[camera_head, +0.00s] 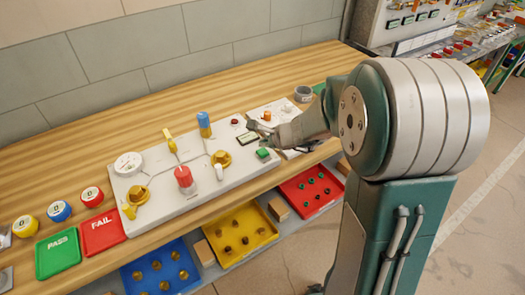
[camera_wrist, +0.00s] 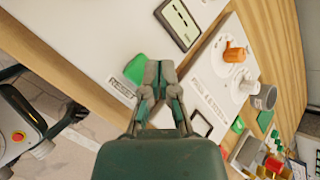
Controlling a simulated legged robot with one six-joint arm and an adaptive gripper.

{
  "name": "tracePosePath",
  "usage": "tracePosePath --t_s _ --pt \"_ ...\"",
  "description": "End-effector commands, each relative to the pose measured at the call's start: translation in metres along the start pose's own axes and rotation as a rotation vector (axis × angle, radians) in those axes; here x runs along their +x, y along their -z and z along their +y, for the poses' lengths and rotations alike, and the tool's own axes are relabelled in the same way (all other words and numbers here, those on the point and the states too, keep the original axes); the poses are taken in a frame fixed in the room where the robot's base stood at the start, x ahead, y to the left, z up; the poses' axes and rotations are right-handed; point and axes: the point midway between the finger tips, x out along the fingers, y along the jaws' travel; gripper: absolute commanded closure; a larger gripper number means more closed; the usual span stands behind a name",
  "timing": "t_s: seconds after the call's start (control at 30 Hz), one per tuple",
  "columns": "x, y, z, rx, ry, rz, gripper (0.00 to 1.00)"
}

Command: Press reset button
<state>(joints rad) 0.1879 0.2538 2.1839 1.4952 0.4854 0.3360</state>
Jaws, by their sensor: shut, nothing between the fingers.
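The reset button is a green block (camera_wrist: 135,68) on a white panel (camera_wrist: 75,30), with the word RESET printed beside it in the wrist view. It also shows as a green button (camera_head: 263,153) near the panel's front right corner in the head view. My gripper (camera_wrist: 160,66) is shut and empty. In the wrist view its fingertips lie just right of the button and overlap its edge. In the head view my gripper (camera_head: 256,134) is beyond the button, low over the panel. I cannot tell whether the fingertips touch the button or panel.
A small display (camera_wrist: 180,22) and a second panel with an orange knob (camera_wrist: 235,52) lie close to my gripper. A red-topped valve (camera_head: 185,178) and a blue-topped post (camera_head: 204,124) stand up from the main panel. Coloured trays (camera_head: 240,238) sit below the bench edge.

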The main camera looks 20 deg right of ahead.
Motion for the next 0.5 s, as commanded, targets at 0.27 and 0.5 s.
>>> tracePosePath --t_s 0.27,0.5 --pt "-0.018 -0.013 -0.013 -0.003 0.004 0.000 1.00" --pt "-0.030 -0.022 -0.022 -0.002 0.003 -0.001 1.00"
